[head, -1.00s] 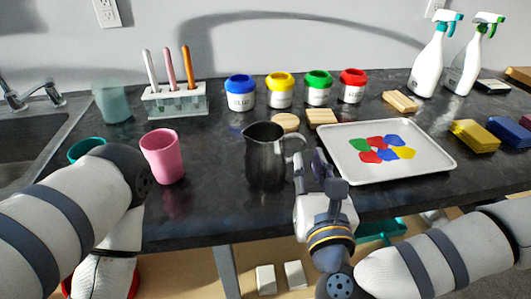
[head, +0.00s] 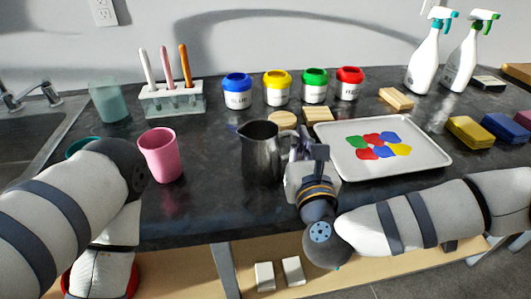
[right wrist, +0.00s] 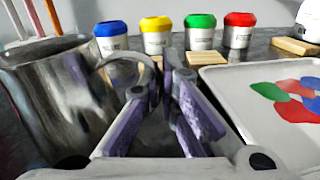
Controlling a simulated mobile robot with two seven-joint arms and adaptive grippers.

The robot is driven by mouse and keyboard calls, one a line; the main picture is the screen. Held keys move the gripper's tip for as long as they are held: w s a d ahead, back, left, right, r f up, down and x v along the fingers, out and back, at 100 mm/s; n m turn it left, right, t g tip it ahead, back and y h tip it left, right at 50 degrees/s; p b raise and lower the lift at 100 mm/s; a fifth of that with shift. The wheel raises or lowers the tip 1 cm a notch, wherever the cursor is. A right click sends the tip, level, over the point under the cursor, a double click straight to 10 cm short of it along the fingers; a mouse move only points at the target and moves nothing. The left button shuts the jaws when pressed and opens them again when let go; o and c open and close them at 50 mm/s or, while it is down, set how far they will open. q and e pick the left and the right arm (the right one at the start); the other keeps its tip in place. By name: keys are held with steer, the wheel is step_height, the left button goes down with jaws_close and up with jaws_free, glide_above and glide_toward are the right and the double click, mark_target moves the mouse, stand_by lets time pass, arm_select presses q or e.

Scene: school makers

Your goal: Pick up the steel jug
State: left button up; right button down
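The steel jug (head: 261,155) stands upright on the dark counter near its front edge, spout to the left and handle to the right. In the right wrist view the jug (right wrist: 60,95) fills the left side, with its curved handle (right wrist: 118,62) reaching toward my fingers. My right gripper (head: 304,150) is at the handle side of the jug. In the right wrist view its purple-padded fingers (right wrist: 160,105) are apart, with the handle close to the left finger. Whether the handle lies between the fingers I cannot tell. My left arm shows at the left; its gripper does not.
A white tray (head: 425,165) with coloured patches lies just right of my right gripper. A pink cup (head: 161,156) stands left of the jug. Wooden blocks (head: 282,119) and paint pots (head: 276,89) are behind it. Free counter lies between cup and jug.

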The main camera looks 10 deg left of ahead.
steer(key=shift+r, duration=0.7)
arm_select(q)
steer(key=shift+t, duration=0.8)
steer(key=w+r+p, duration=0.3)
steer(key=w+r, duration=0.1)
arm_select(e)
steer(key=s+d+r, duration=0.8)
steer(key=s+r, duration=0.3)
steer(key=shift+s+r, duration=0.25)
steer(key=shift+r, duration=0.1)
steer(key=shift+f, duration=0.1)
